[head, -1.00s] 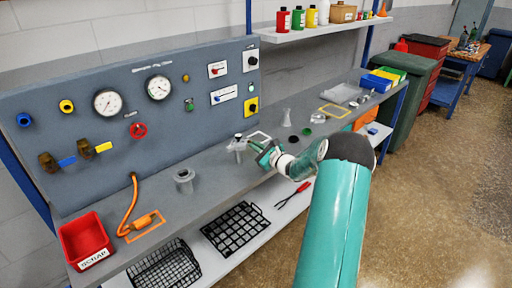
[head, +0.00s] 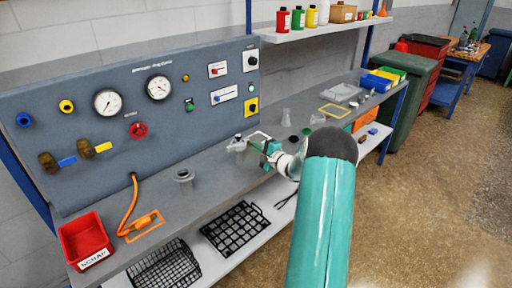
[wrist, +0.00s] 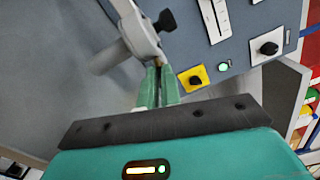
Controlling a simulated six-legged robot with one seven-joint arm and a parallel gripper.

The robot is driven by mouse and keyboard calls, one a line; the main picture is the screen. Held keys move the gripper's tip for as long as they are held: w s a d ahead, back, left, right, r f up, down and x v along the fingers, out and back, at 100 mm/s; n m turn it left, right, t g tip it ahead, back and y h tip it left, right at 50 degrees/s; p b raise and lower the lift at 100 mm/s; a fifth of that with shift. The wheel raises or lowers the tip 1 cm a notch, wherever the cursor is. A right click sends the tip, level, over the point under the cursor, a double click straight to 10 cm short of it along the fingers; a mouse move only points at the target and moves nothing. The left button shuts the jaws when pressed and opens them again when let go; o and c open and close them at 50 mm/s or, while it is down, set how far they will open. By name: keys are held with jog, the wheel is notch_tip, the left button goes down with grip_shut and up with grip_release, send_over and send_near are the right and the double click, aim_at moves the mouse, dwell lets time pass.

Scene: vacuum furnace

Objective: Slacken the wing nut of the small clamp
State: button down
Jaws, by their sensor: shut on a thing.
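The small clamp (head: 238,144) is a pale grey metal fitting standing on the bench in front of the panel. In the wrist view the clamp (wrist: 135,25) is a light band around a grey pipe piece, with a black knob beside it. My gripper (wrist: 157,68) has its two green fingers close together at the clamp's near end. They are shut on the wing nut (wrist: 157,61), of which only a small brassy bit shows between the tips. In the head view my gripper (head: 262,148) reaches the clamp from the right.
The panel (head: 70,115) with gauges and valves stands close behind the clamp. A glass flask (head: 286,116) and a yellow-framed spot (head: 334,111) lie to the right. A grey flanged fitting (head: 183,176) and a red bin (head: 85,240) are to the left.

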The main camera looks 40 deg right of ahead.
jog(key=shift+n, duration=1.6)
jog(key=c, duration=1.9)
grip_release()
jog(key=s, duration=1.3)
jog(key=shift+s+d, duration=0.15)
jog(key=shift+s, duration=0.25)
